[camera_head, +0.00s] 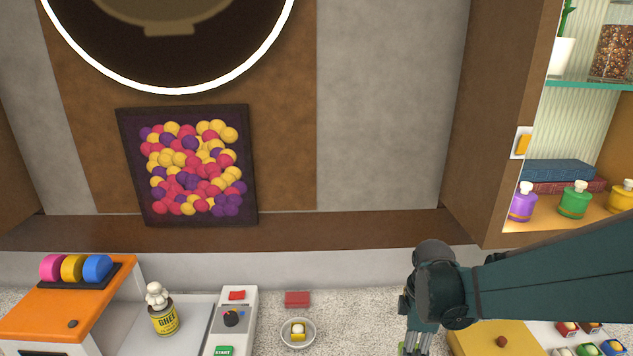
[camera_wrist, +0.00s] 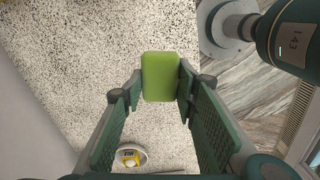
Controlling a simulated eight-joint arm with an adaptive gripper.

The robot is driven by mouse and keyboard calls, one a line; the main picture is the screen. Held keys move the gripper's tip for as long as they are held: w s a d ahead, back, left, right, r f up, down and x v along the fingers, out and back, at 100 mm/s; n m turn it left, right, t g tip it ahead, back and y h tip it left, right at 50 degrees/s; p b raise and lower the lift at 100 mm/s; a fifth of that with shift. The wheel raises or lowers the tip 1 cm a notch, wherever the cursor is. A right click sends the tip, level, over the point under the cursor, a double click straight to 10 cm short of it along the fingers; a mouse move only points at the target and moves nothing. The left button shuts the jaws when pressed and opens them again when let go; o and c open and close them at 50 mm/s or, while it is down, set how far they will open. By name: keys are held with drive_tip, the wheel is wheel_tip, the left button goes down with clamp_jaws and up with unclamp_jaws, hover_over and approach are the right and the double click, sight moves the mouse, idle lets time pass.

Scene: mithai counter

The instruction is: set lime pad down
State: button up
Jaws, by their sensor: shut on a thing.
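The lime pad (camera_wrist: 160,76) is a flat green rectangle with rounded corners, seen between my fingertips in the wrist view. My gripper (camera_wrist: 158,88) is shut on it, one finger at each side. The speckled counter (camera_wrist: 85,40) lies beyond the pad; I cannot tell whether the pad touches it. In the head view my gripper (camera_head: 413,346) is at the bottom edge, right of the small bowl, and only a sliver of green shows there.
A small bowl (camera_head: 284,338) with a yellow and white item stands left of my gripper, near a red block (camera_head: 297,299). A ghee tin (camera_head: 164,318) and button panel (camera_head: 232,320) are further left. A yellow-topped box (camera_head: 478,340) is close on the right.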

drive_tip(key=w+a+f+m+b, duration=0.1)
drive_tip(key=w+m, duration=0.4)
drive_tip(key=w, duration=0.3)
drive_tip(key=w+a+f+m+b, duration=0.1)
drive_tip(key=w+a+m+b, duration=0.1)
drive_tip(key=w+m, duration=0.3)
drive_tip(key=w+a+f+m+b, duration=0.1)
drive_tip(key=w+m, duration=0.4)
drive_tip(key=w, duration=0.6)
drive_tip(key=shift+w+a+f+m, duration=0.15)
drive_tip(key=shift+a+f+m, duration=0.15)
drive_tip(key=shift+a+f, duration=0.25)
drive_tip(key=s+a+r+p, duration=0.1)
drive_tip(key=s+r+p, duration=0.1)
drive_tip(key=s, duration=0.4)
drive_tip(key=s+a+r+p, duration=0.2)
drive_tip(key=s+p, duration=0.3)
drive_tip(key=s, duration=0.2)
drive_tip(key=shift+s+a+r, duration=0.2)
drive_tip(key=shift+s, duration=0.1)
drive_tip(key=shift+f, duration=2.95)
